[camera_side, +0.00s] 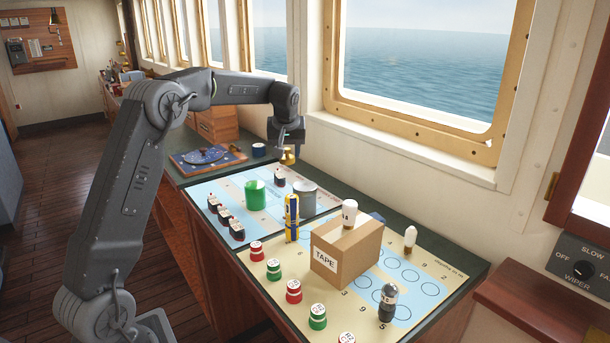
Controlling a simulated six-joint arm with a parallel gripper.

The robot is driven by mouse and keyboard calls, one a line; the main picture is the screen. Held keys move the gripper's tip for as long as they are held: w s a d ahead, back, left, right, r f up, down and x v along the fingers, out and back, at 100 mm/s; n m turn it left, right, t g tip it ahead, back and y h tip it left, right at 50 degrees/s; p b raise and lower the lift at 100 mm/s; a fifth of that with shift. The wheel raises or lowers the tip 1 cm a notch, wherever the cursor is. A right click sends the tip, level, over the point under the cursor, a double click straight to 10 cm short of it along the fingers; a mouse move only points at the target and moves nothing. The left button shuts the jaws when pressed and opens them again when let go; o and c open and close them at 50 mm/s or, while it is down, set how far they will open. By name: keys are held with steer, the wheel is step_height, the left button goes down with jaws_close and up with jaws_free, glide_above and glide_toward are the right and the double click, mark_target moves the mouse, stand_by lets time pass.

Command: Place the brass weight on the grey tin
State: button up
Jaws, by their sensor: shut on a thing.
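My gripper (288,146) points down above the far part of the counter and is shut on the brass weight (288,157). The brass weight is small and gold-coloured, and its upper part is hidden in the jaws. The grey tin (305,200) is a short upright cylinder on the blue and white sheet. In the picture the weight is above and slightly left of the tin, apart from it. The distance in depth between them is hard to tell.
A green tin (255,195) stands left of the grey tin, with a small dark piece (280,178) behind. Several red and green pieces line the near edge.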

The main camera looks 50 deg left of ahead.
steer(key=w+d+f, duration=0.1)
steer(key=w, duration=0.1)
steer(key=w+d+f, duration=0.2)
steer(key=shift+f, duration=1.95)
steer(key=shift+f, duration=0.15)
steer(key=o, duration=1.1)
steer(key=shift+c, duration=0.2)
